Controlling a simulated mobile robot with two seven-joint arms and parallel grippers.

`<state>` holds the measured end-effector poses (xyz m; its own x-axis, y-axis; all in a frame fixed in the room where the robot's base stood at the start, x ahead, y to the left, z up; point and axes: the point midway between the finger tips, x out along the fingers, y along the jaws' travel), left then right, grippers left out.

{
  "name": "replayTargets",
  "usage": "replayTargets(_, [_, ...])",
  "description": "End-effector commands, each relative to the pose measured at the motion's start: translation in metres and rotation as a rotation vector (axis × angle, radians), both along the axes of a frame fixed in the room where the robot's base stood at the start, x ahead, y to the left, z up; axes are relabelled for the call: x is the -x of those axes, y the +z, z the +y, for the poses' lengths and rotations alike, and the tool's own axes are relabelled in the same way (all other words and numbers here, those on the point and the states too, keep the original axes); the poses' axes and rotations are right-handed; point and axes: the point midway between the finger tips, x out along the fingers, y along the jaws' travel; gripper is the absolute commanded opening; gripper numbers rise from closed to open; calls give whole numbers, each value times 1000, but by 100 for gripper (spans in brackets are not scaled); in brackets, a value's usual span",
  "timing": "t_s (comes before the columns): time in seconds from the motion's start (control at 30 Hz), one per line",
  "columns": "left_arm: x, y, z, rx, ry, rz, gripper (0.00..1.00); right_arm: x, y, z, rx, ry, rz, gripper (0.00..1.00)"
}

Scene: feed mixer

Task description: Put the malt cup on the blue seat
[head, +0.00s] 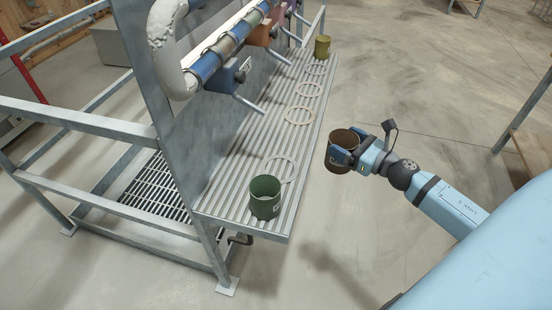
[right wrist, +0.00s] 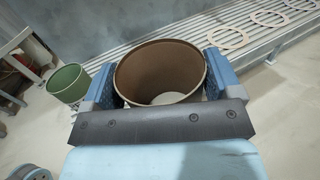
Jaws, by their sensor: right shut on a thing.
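A brown cup (head: 341,138) is held upright in the air, right of the ribbed shelf, clear of the shelf edge. My right gripper (head: 349,154) is shut on it, with a blue finger on each side. In the right wrist view the brown cup (right wrist: 162,72) sits between the fingers and its open top shows. Its label is too small to read, so I cannot confirm it is the malt cup. Flat ring seats lie along the shelf, including a near one (head: 281,169) and a farther one (head: 299,115). None looks clearly blue. My left gripper is not in view.
A dark green cup (head: 265,197) stands at the ribbed shelf's (head: 222,190) near end; an olive cup (head: 322,47) stands at its far end. A pipe with coloured blocks, including a blue one (head: 224,77), and thin levers overhangs the shelf. Open floor lies to the right.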

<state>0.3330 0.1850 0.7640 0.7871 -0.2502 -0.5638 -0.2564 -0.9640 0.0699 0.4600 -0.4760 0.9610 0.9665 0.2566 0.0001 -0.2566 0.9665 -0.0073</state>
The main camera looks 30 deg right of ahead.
Motion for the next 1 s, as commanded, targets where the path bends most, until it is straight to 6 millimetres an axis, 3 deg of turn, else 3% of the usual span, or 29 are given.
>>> replayTargets(0.3, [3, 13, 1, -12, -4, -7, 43, -68, 6, 58, 1, 2, -5, 56])
replayTargets(0.63, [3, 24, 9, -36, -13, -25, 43, -126, 5, 107, -1, -1, -4, 56])
replayTargets(0.8, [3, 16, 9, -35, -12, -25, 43, -129, -24, 111, -5, -4, 2, 56])
replayTargets(1.0, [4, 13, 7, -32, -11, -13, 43, -129, -39, 110, -1, -2, 0, 56])
